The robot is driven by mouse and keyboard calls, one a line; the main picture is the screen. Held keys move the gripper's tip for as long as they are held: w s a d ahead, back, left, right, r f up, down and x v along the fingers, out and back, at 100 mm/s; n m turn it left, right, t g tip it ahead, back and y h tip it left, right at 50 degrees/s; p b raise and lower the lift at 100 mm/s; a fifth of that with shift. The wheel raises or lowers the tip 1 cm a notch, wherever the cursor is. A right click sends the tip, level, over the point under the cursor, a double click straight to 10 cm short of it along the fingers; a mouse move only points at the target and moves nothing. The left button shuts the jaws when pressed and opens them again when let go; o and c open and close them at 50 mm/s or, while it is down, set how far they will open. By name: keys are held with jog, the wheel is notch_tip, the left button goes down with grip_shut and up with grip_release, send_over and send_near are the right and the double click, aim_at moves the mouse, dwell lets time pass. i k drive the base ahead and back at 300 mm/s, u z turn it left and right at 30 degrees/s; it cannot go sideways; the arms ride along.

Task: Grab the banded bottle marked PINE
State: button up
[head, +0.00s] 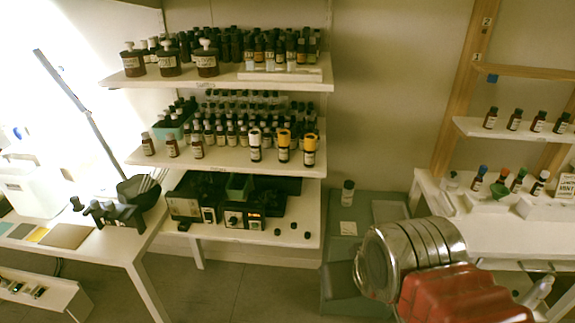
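Three larger dark bottles with bright tops or bands stand at the front of the middle shelf. The left one (255,147) has a pale top, and the middle one (284,147) and right one (309,151) have yellow tops. Their labels are too small to read, so I cannot tell which is marked PINE. More dark bottles with pale labels (197,147) stand in rows on the same shelf. My arm, silver and red, fills the lower right of the head view. I cannot make out gripper fingers in this view.
Brown jars (206,60) and dark bottles crowd the top shelf (232,77). Electrical boxes (243,216) sit on the low shelf. A grey cabinet (345,262) stands right of the rack. The right bench (500,235) holds coloured-cap bottles. Floor (240,285) shows in front of the rack.

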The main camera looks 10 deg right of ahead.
aim_at(254, 135)
jog(key=k, duration=0.2)
jog(key=u, duration=0.25)
jog(key=i, duration=1.1)
jog(key=z, duration=0.2)
